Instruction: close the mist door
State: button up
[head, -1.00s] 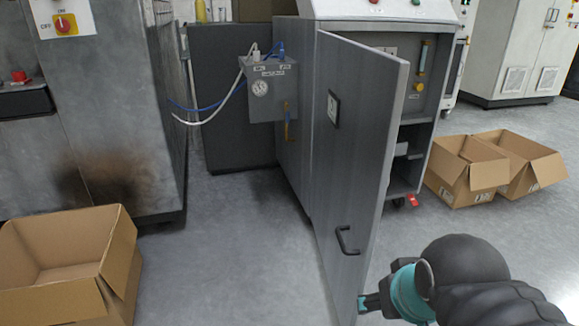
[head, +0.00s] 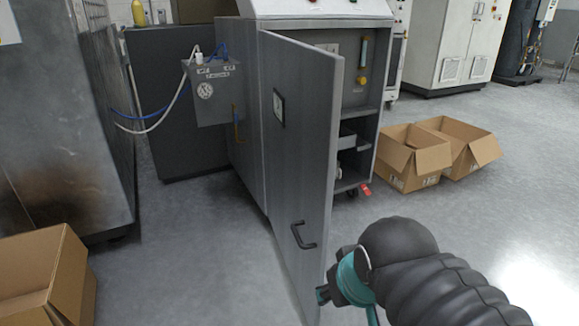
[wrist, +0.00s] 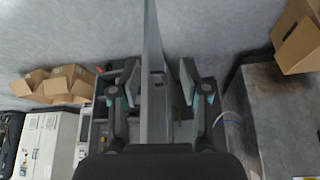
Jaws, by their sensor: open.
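The mist door (head: 300,120) is a tall grey panel with a black handle (head: 303,234) and a small gauge window. It stands swung open from the grey cabinet (head: 285,22), whose shelves show to the right of the door. My gripper (head: 323,292) is low beside the door's free edge in the head view, partly hidden by my dark arm. In the wrist view my gripper (wrist: 158,78) is open, with one finger on each side of the thin door panel (wrist: 153,40), seen edge-on. I cannot tell whether either finger touches it.
Open cardboard boxes (head: 408,170) lie on the floor right of the cabinet. Another box (head: 40,275) is at the lower left, near a stained grey machine (head: 70,130). A grey box (head: 212,92) with hoses hangs left of the door. The floor left of the door is clear.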

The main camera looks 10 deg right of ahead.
jog(key=shift+w+a+f+n+g+p, duration=0.3)
jog(key=shift+w+a+f+g, duration=0.2)
jog(key=shift+w+a, duration=0.25)
grip_shut()
jog(key=w+a+r+m+g+h+p, duration=0.1)
jog(key=w+a+r+m, duration=0.15)
jog(key=w, duration=0.65)
jog(key=w+a+r+m+g+h+p, duration=0.15)
jog(key=w+a+r, duration=0.25)
jog(key=w, duration=0.5)
jog(key=w+r+m+g+h, duration=0.1)
jog(key=w+r+m+h, duration=0.1)
jog(key=w+r+m, duration=0.55)
jog(key=s+d+f+m, duration=0.2)
jog(key=d+f+m, duration=0.4)
jog(key=d+f, duration=0.2)
jog(key=shift+s+d+g, duration=0.25)
jog(key=shift+g, duration=0.1)
